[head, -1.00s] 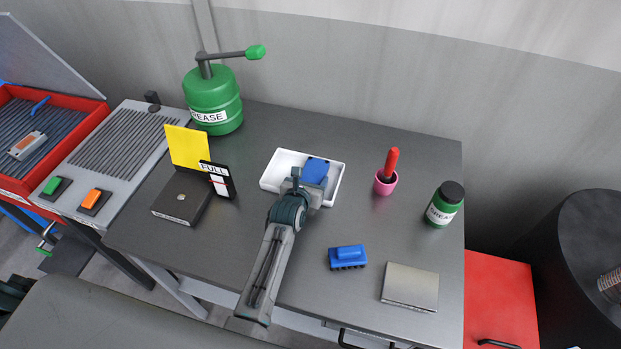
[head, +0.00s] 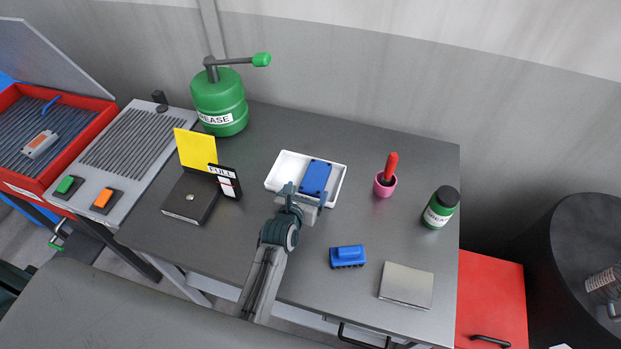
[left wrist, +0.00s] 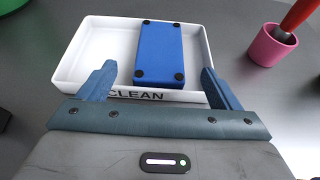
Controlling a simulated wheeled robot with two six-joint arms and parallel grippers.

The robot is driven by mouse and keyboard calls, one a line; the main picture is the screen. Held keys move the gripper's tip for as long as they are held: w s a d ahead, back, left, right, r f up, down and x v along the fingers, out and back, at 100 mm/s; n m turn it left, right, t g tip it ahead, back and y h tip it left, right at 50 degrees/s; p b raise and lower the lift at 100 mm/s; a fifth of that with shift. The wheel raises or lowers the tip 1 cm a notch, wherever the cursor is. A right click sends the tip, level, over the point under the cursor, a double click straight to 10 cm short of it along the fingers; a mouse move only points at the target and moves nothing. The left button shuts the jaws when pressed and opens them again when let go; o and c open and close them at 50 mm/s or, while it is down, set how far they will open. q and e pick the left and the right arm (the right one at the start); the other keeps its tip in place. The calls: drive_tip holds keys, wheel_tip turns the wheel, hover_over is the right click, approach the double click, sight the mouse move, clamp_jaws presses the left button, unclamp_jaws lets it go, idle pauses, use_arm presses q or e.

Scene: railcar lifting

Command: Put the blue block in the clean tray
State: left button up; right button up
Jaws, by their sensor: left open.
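The blue block (head: 315,177) lies inside the white tray (head: 283,176), in its right half. In the left wrist view the blue block (left wrist: 160,54) shows black round dots at its corners, and the tray's front wall (left wrist: 180,97) carries the word CLEAN. My left gripper (head: 304,192) is at the tray's near edge. In the left wrist view the left gripper (left wrist: 158,80) is open, its two fingers apart on either side of the block, with nothing held. My right gripper is not in view.
A blue brush-like item (head: 347,256) and a grey plate (head: 407,285) lie at the table's front right. A pink cup (head: 384,186) and a green jar (head: 440,207) stand right of the tray. A black box (head: 191,198) and FULL sign (head: 227,182) stand left.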

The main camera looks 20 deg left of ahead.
use_arm(q)
drive_tip(key=shift+v, duration=2.3)
drive_tip(key=shift+f, duration=0.15)
